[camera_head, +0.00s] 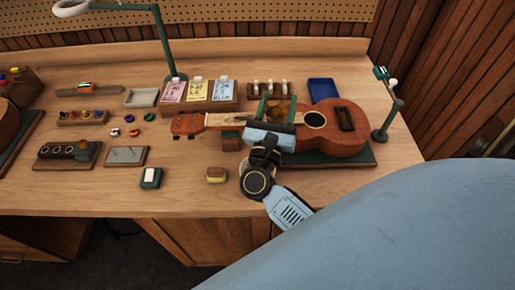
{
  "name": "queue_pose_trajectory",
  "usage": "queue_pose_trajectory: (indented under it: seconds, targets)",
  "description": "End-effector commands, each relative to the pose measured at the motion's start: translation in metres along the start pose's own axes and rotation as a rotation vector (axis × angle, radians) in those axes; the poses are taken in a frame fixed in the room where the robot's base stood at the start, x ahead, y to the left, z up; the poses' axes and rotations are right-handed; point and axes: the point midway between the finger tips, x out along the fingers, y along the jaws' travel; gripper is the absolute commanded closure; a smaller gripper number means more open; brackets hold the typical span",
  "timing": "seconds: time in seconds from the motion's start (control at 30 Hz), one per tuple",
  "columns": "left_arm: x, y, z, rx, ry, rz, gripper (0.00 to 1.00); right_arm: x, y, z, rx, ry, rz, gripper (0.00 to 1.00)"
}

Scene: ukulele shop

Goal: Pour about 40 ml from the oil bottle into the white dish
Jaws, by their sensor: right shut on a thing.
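My right gripper (278,104) is over the ukulele, with its green fingers on either side of an amber-brown thing. This looks like the oil bottle (280,115); the gripper body hides its lower part, so its tilt and oil level cannot be told. The white dish (141,97) appears to be the shallow pale square dish at the back left of the bench, well left of the gripper. I see no clear liquid in it. My left gripper is not in view.
The ukulele (335,135) lies on a green mat (362,158) beneath the gripper. Card stand (199,104), blue tray (322,90) and lamp post (165,45) stand behind.

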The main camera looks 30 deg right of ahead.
Motion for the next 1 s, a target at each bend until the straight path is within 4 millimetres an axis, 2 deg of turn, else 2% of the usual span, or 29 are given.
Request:
queue_pose_trajectory:
  seconds: [0.03,0.5,0.7,1.0]
  targets:
    - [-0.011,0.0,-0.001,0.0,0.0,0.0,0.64,0.003,-0.001,0.004,0.008,0.036,-0.001,0.76]
    - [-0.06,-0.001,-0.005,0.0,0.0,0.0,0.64,0.009,0.0,-0.006,0.066,0.302,0.004,0.76]
    - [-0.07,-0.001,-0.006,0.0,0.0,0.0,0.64,0.01,0.001,-0.01,0.079,0.362,0.006,0.76]
    - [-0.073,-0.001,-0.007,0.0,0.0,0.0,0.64,0.009,0.001,-0.013,0.084,0.385,0.007,0.76]
